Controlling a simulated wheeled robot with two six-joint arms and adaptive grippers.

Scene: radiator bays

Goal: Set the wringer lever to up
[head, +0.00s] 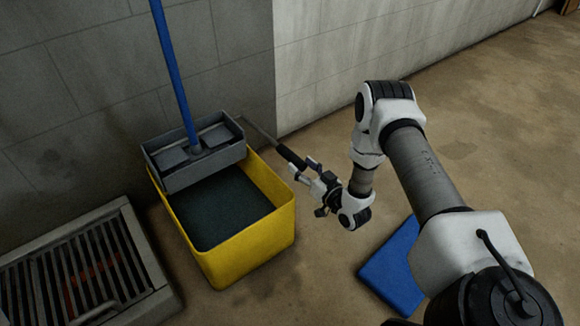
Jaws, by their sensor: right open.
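The grey wringer (168,180) sits on the back of a yellow mop bucket (245,246) holding dark water. Its lever (291,156) is a thin metal rod with a black grip, slanting out to the right from the wringer's right side, over the floor. My right gripper (306,171) is at the outer end of the black grip. Its jaws are open, with the fingers close to the grip; whether they touch it I cannot tell. My left gripper is not in view.
A blue mop handle (174,70) rises from the wringer. A metal floor grate (75,270) lies to the left of the bucket. A flat blue object (391,268) lies on the floor beneath my right arm.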

